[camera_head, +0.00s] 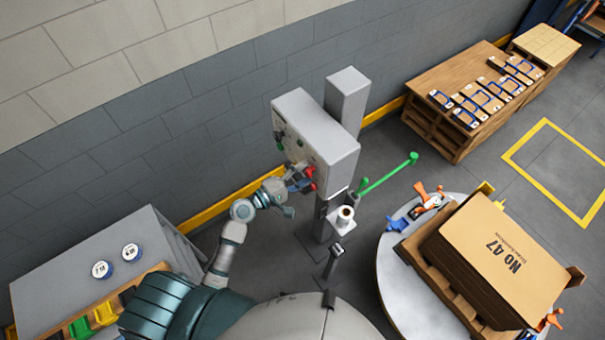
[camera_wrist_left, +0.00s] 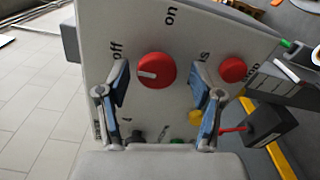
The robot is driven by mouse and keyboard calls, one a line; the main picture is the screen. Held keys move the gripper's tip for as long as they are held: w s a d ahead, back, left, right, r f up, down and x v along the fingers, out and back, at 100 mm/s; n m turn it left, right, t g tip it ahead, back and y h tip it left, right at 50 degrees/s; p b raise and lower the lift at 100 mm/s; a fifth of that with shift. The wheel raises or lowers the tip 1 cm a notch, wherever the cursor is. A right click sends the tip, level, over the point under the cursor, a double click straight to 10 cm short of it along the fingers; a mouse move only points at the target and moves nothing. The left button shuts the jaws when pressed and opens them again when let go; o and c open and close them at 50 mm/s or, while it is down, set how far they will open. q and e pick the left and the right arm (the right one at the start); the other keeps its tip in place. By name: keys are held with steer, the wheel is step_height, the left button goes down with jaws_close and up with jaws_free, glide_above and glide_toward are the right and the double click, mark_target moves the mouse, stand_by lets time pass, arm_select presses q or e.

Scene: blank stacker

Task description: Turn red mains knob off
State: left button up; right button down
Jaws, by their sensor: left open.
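The red mains knob (camera_wrist_left: 156,70) is round, on the pale panel of a grey control box (camera_head: 318,135). In the wrist view its white mark points left, with the word "off" at its upper left and "on" above it. My left gripper (camera_wrist_left: 158,78) is open, with one blue-padded finger on each side of the knob and gaps showing. It also shows in the head view (camera_head: 298,187), in front of the box's face beside red parts (camera_head: 311,172). Whether it touches the knob is not clear. My right gripper is not in view.
A second red knob or button (camera_wrist_left: 233,69) and a yellow button (camera_wrist_left: 195,117) sit nearby on the panel. A green-tipped lever (camera_head: 390,174) sticks out right of the post. A round table (camera_head: 392,265) carries a cardboard box (camera_head: 495,255). A grey wall stands behind.

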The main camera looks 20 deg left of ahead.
arm_select(q)
steer(key=shift+s, duration=0.1)
steer(key=v, duration=1.2)
steer(key=shift+f, duration=0.15)
